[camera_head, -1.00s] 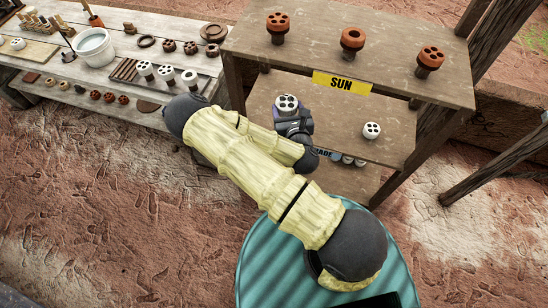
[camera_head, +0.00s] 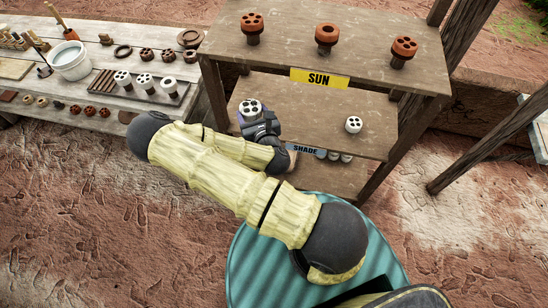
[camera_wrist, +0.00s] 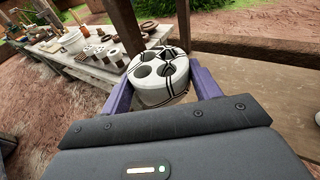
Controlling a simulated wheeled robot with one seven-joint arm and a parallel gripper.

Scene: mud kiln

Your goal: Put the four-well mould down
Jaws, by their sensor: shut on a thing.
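The four-well mould (camera_head: 250,107) is a white, rounded block with dark lines and round wells in its top. It is upright in my gripper (camera_head: 257,122), at the left part of the middle shelf (camera_head: 313,112). In the wrist view the mould (camera_wrist: 158,77) sits between the two purple fingers of my gripper (camera_wrist: 163,88), which are shut on its sides. I cannot tell whether its underside touches the shelf. The shelf's front edge carries a SHADE label (camera_head: 306,149), partly beside my arm.
Another white mould (camera_head: 354,125) stands on the right of this shelf. The top shelf (camera_head: 290,50), with a yellow SUN sign (camera_head: 319,79), holds three orange moulds and overhangs behind. The shelf between the two white moulds is clear. A workbench (camera_head: 105,45) with pottery stands left.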

